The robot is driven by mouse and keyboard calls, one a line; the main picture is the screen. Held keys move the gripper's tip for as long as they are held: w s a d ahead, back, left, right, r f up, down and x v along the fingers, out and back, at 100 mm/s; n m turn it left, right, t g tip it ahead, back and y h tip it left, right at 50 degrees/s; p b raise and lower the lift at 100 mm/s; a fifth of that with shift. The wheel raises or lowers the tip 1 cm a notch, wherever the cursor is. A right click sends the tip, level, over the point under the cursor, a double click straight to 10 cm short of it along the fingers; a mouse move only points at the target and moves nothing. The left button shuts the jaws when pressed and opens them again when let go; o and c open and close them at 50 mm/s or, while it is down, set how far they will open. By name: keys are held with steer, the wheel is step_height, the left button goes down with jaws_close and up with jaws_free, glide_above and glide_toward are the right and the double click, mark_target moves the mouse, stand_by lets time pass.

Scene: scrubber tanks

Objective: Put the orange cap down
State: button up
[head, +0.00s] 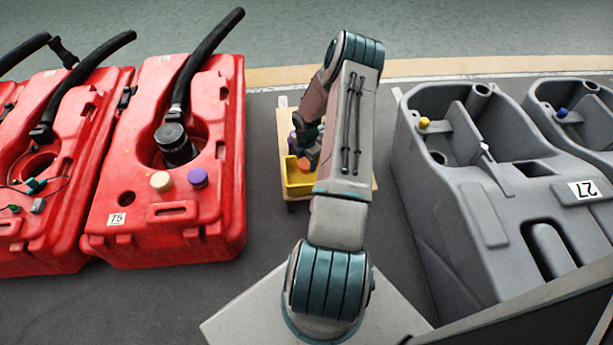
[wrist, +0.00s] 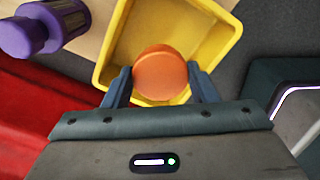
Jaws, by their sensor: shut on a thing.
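The orange cap (wrist: 160,74) is between the two fingers of my gripper (wrist: 160,84) in the wrist view, and the fingers are shut on it. In the head view the cap (head: 304,163) shows small beside my arm. The cap is over the yellow tray (wrist: 116,40); I cannot tell whether it touches the tray's floor. In the head view the yellow tray (head: 297,187) sits on a small wooden stand (head: 287,130). My arm hides part of the tray and the stand, and most of my gripper (head: 306,150).
A purple-capped object (wrist: 30,35) lies on the stand beside the tray. A red tank (head: 220,150) with a cream cap (head: 161,181) and a purple cap (head: 198,177) stands left. A grey tank (head: 470,200) stands right. Dark floor separates them from the stand.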

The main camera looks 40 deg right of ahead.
step_height(320, 180, down, 7)
steer(key=shift+r+b, duration=0.1)
steer(key=shift+b, duration=1)
steer(key=shift+f, duration=0.2)
steer(key=o, duration=1.1)
steer(key=shift+c, duration=0.2)
steer(key=shift+r, duration=0.1)
